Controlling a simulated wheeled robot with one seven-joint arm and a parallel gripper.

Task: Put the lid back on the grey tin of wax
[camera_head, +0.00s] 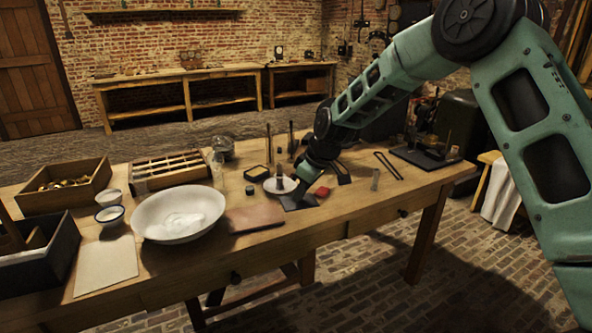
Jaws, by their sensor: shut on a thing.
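My gripper (299,196) is low over the middle of the workbench, at the end of my teal arm. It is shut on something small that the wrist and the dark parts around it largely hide. I cannot make out whether that is the lid. A pale round dish (271,187) lies just left of the gripper, with a small grey upright piece (281,172) at it. A low, dark-rimmed container (257,173) with a yellowish inside stands farther left. At this size I cannot tell for sure which thing is the grey tin of wax.
A red item (322,191) lies right of the gripper, and a small dark green cylinder (250,190) stands to its left. A brown board (256,217) and a large white basin (180,213) are farther left. Upright rods (291,138) stand behind. The front right tabletop is clear.

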